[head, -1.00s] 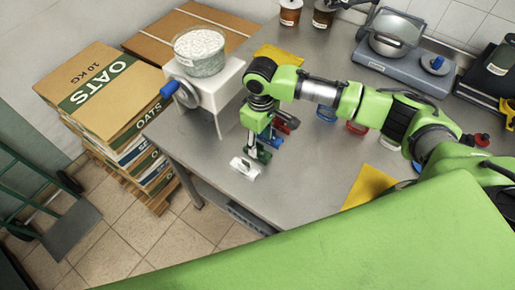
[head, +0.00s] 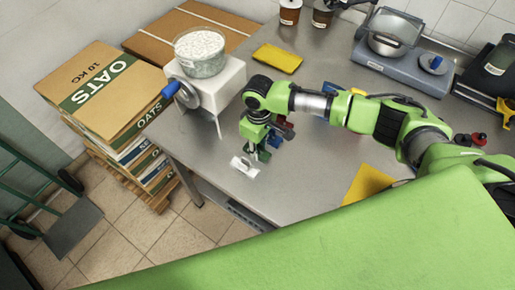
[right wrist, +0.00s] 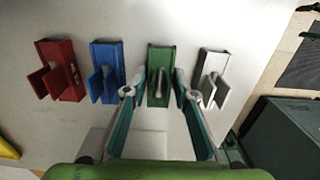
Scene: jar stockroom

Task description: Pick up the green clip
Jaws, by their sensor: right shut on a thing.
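The green clip (right wrist: 160,68) stands in a row of clips on the steel counter, between the blue clip (right wrist: 104,70) and the white clip (right wrist: 211,78). The red clip (right wrist: 60,72) is at the left end of the row in the right wrist view. My right gripper (right wrist: 159,92) is shut on the green clip, with a finger on each side of it. The clip looks to be still at counter level. In the head view the gripper (head: 256,150) partly hides the green clip (head: 264,155). My left gripper is not in view.
Yellow cloths (head: 277,59) lie on the counter (head: 300,185). The counter's front edge is close to the clips. Stacked oat boxes (head: 105,85) stand left, on the floor.

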